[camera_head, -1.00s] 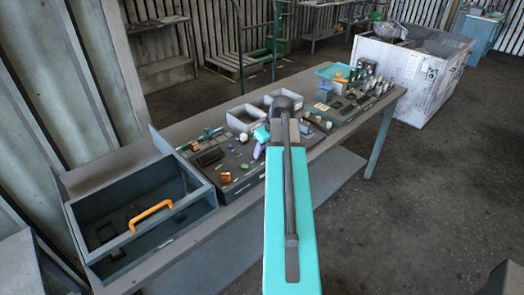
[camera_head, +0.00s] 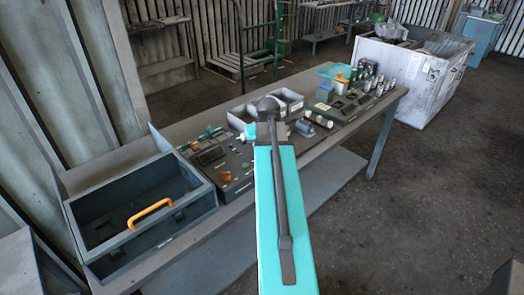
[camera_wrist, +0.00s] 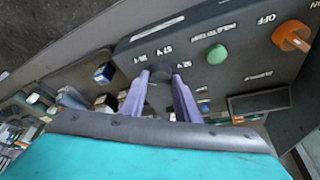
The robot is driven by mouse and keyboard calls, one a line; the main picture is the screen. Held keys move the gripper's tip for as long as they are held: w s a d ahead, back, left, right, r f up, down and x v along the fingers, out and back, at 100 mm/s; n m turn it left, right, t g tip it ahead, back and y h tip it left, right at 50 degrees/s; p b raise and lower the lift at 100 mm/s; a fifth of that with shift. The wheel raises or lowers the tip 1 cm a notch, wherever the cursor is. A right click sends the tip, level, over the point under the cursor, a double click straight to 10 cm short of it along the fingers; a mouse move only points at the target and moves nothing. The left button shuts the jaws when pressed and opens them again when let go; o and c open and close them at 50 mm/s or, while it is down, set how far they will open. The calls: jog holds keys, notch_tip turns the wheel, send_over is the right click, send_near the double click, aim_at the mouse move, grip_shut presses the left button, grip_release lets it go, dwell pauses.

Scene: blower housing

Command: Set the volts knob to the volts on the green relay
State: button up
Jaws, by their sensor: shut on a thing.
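In the wrist view my gripper (camera_wrist: 160,82) has its two purple fingers closed on the dark round volts knob (camera_wrist: 159,96), one finger on each side. The knob sits on a dark grey panel (camera_wrist: 250,62). White volt labels (camera_wrist: 167,51) stand around its far side, upside down in this view; one looks like 24 V and one like 12 V. The fingers hide much of the knob, and its pointer cannot be made out. In the head view my arm hides the fingers and knob. I cannot tell which item is the green relay; no volts on it are readable.
The panel also has a green button (camera_wrist: 217,54), an orange OFF knob (camera_wrist: 292,37) and a dark display window (camera_wrist: 259,103). An open grey box with an orange handle (camera_head: 150,213) stands left on the bench. Grey bins (camera_head: 287,100) and several small parts crowd the bench.

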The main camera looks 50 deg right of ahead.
jog(key=m, duration=0.2)
jog(key=m+g+h, duration=0.1)
jog(key=m, duration=0.2)
jog(key=shift+w+a+g+b, duration=0.1)
jog(key=shift+w+g+b, duration=0.05)
jog(key=shift+g+b, duration=0.2)
jog(key=shift+m, duration=0.3)
jog(key=o, duration=1)
jog(key=shift+o, duration=0.2)
jog(key=shift+a+r, duration=0.1)
jog(key=shift+r, duration=0.05)
jog(key=b+v, duration=0.3)
jog(key=v, duration=1)
jog(key=shift+a+r, duration=0.15)
jog(key=shift+a, duration=0.05)
jog(key=shift+r, duration=0.15)
